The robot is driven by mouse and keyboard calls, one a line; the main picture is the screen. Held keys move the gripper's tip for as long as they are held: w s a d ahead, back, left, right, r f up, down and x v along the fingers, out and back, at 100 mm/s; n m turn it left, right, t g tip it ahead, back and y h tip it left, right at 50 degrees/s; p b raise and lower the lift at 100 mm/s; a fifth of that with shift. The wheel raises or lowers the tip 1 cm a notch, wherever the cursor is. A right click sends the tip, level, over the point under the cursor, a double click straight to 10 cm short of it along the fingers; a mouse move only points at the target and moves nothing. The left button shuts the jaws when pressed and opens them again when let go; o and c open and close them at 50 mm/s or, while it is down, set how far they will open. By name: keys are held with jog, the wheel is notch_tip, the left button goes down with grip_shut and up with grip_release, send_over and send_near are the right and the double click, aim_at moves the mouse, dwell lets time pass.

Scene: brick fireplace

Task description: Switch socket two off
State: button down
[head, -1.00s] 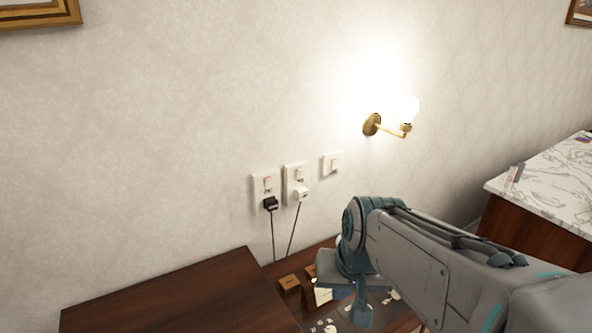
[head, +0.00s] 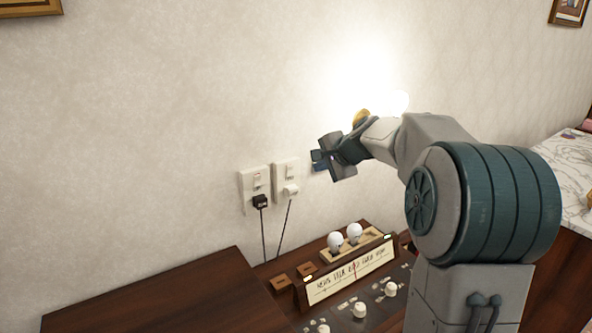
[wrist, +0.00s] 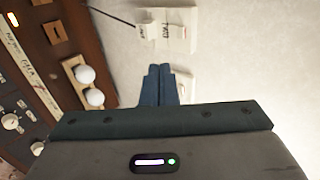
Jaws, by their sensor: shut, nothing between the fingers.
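The left socket (head: 246,184) holds a black plug (head: 260,201). The socket to its right (head: 279,173) holds a white plug (head: 291,190), with a rocker switch above it. In the wrist view, this socket (wrist: 189,14) carries small dark lettering that seems to read TWO, beside the white plug (wrist: 147,31). My gripper (head: 315,160) is shut and empty, just right of that socket. Its closed fingertips (wrist: 160,70) point towards the wall, over another white wall plate (wrist: 186,84) that they partly cover. Whether they touch is unclear.
A wooden radio-like console (head: 352,282) with white knobs and two round bulbs (head: 345,237) stands below the sockets. A dark wooden surface (head: 165,295) is at left. Two cords hang from the plugs. A lit wall lamp (head: 398,101) is behind my arm.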

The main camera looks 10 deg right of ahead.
jog(key=p, duration=0.3)
send_near(291, 170)
jog(key=s+f+x, duration=0.1)
jog(key=x, duration=0.4)
jog(key=shift+w+a, duration=0.2)
jog(key=shift+w, duration=0.6)
jog(key=shift+p, duration=0.45)
jog(key=shift+w+a+r+p, duration=0.15)
jog(key=shift+r+p, duration=0.2)
jog(key=shift+p, duration=0.8)
jog(key=shift+f+g, duration=0.3)
jog(key=shift+f, duration=0.05)
jog(key=shift+r, duration=0.1)
